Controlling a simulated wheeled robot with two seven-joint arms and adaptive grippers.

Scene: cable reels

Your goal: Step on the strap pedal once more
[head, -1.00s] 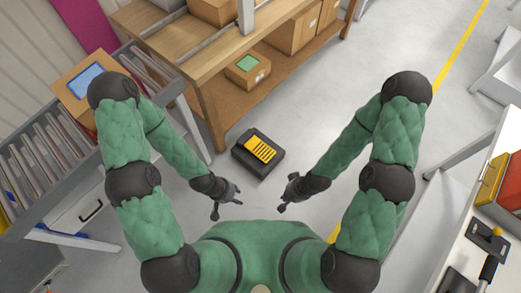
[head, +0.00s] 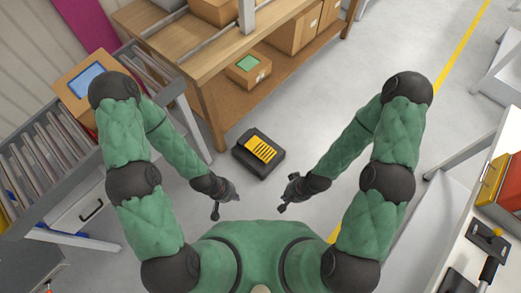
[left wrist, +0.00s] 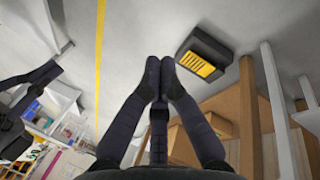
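The pedal (head: 268,160) is a black block with a yellow, dark-striped tread plate (head: 262,150). It sits on the grey floor ahead of my base, and also shows at upper right in the left wrist view (left wrist: 203,54). My left gripper (head: 224,198) hangs below and left of it in the head view, apart from it. In the left wrist view its dark fingers meet at the tips (left wrist: 159,72) with nothing between them. My right gripper (head: 287,196) hangs below and right of the pedal, also apart from it. Its fingers are too small to read.
A wooden bench (head: 207,110) with a lower shelf stands just behind the pedal, and a small carton (head: 248,72) sits on that shelf. A roller conveyor (head: 50,150) is at left, a white worktable (head: 470,240) at right. Floor around the pedal is clear.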

